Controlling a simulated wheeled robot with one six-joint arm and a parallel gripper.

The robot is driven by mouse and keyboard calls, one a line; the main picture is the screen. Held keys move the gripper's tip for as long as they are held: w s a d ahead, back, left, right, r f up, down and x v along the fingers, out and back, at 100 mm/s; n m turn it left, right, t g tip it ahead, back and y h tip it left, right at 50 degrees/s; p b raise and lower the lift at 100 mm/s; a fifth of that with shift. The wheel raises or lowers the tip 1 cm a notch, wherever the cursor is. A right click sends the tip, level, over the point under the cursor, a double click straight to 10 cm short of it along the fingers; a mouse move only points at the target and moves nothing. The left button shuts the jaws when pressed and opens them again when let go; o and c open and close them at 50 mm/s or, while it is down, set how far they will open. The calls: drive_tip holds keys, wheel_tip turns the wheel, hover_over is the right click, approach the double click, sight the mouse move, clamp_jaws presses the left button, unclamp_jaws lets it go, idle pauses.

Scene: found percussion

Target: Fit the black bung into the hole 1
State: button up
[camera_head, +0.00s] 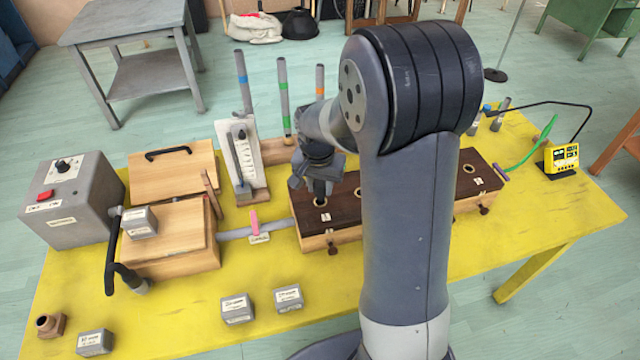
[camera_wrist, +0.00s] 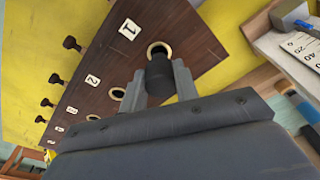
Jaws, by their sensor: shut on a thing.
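The black bung (camera_wrist: 159,76) is between the two fingers of my gripper (camera_wrist: 158,84) in the wrist view. My gripper is shut on it. The bung's end overlaps the rim of hole 1 (camera_wrist: 158,47), a pale-ringed hole beside the label "1". Part of the dark opening shows past the bung, and I cannot tell if its tip is inside. In the head view my gripper (camera_head: 318,178) is over the left end of the long dark-topped wooden box (camera_head: 345,208), where hole 1 (camera_head: 320,201) lies. The bung is hard to make out there.
Other numbered holes (camera_wrist: 117,94) run along the box top, with dark knobs (camera_wrist: 71,43) on its side. Upright coloured-band tubes (camera_head: 283,95) and a white scale board (camera_head: 238,150) stand close behind and left.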

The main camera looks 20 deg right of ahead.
sight(320, 194)
drive_tip(key=shift+f+b, duration=1.4)
drive_tip(key=shift+f, duration=0.35)
drive_tip(key=o, duration=1)
drive_tip(key=r, duration=0.7)
drive_tip(key=s+r, duration=0.1)
drive_tip(key=r, duration=0.2)
drive_tip(key=shift+a+r, duration=0.35)
drive_tip(key=shift+r, duration=0.05)
drive_tip(key=f, duration=0.6)
drive_tip(key=w+f, duration=0.1)
drive_tip(key=f, duration=0.3)
drive_tip(key=shift+d+p, duration=0.35)
